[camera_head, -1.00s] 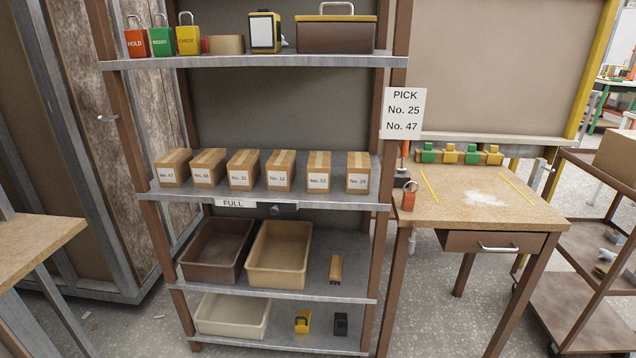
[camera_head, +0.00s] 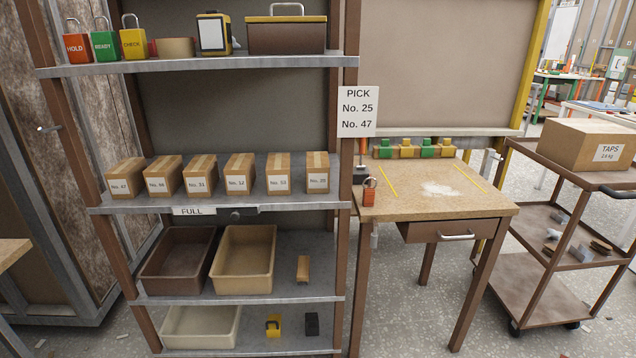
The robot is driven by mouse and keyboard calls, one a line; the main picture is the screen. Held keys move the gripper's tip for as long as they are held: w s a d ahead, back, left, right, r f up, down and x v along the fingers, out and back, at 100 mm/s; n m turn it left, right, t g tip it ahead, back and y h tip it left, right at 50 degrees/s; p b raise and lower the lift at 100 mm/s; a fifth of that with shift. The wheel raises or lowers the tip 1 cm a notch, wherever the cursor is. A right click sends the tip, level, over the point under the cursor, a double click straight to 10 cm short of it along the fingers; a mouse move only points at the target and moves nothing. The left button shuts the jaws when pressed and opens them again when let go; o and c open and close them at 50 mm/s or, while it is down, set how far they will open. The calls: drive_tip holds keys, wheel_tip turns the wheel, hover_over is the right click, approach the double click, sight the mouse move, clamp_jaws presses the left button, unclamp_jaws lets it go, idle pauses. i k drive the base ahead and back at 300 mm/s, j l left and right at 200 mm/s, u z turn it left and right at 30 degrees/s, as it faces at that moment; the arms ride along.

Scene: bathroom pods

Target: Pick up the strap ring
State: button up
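No thing in view is clearly a strap ring. A low tan round-looking piece (camera_head: 177,48) with a small red part at its left stands on the top shelf, between the yellow CHECK padlock (camera_head: 133,40) and a yellow-black device with a white face (camera_head: 213,35). I cannot tell whether it is a ring. A small yellow object with a dark opening (camera_head: 273,326) sits on the bottom shelf beside a black block (camera_head: 312,324); its kind is also unclear. My gripper is not in view.
The shelf rack (camera_head: 200,203) holds several numbered cartons and open bins (camera_head: 244,258). To its right stand a workbench (camera_head: 420,200) with a red padlock (camera_head: 369,192) and a cart (camera_head: 560,215) with a TAPS box (camera_head: 590,145). Floor shows between bench and cart.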

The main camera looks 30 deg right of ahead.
sight(368, 193)
drive_tip(key=i+j+z, duration=0.2)
drive_tip(key=i+z, duration=0.3)
drive_tip(key=i+j+z, duration=0.35)
drive_tip(key=z, duration=0.15)
